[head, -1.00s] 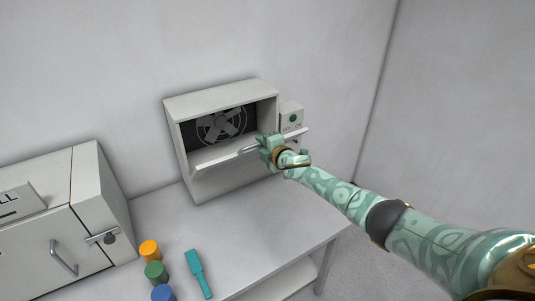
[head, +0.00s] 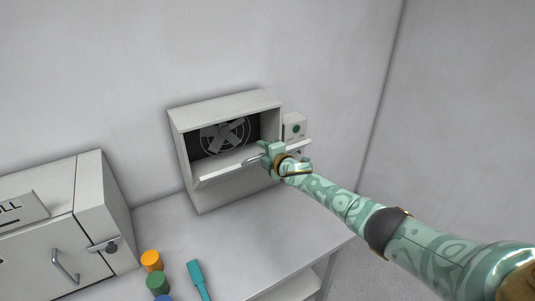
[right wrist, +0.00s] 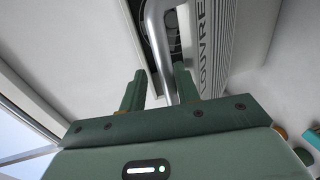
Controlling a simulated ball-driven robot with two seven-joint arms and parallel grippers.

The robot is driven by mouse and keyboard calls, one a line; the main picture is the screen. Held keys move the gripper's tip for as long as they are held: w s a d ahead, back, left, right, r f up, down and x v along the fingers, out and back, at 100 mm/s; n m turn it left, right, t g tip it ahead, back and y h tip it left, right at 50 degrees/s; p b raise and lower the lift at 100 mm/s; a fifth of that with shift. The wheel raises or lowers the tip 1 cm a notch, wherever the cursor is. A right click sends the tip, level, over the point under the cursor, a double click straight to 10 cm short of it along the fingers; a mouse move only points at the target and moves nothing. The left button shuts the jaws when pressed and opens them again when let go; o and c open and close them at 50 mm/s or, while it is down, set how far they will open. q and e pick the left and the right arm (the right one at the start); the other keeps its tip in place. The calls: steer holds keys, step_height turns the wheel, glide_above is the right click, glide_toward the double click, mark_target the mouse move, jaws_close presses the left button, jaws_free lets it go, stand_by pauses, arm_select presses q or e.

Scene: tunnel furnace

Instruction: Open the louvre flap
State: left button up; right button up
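The louvre flap (head: 228,164) is a pale panel at the front of a white wall box (head: 222,104). It stands tilted outward, and a dark fan (head: 226,134) shows above it. A grey bar handle (head: 253,161) is on the flap. My right gripper (head: 266,153) is at the handle, at the flap's right part. In the right wrist view the handle bar (right wrist: 158,35) runs between the two green fingers (right wrist: 160,85). It lies close to the right finger, with a gap to the left one. The lettering "LOUVRE" (right wrist: 203,50) shows beside it. My left gripper is not in view.
A small box with a green button (head: 295,128) is on the wall at the box's right. A white cabinet (head: 50,225) stands at the left. Orange (head: 151,260), green (head: 158,283) and blue cylinders and a teal tool (head: 198,277) are on the table (head: 255,235). The table's middle is clear.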

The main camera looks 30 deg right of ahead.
steer(key=shift+s+r+p, duration=0.2)
steer(key=shift+s+p, duration=0.25)
steer(key=shift+s, duration=0.1)
steer(key=p+v, duration=0.1)
steer(key=v, duration=1.4)
steer(key=shift+s, duration=0.15)
steer(key=shift+d, duration=0.1)
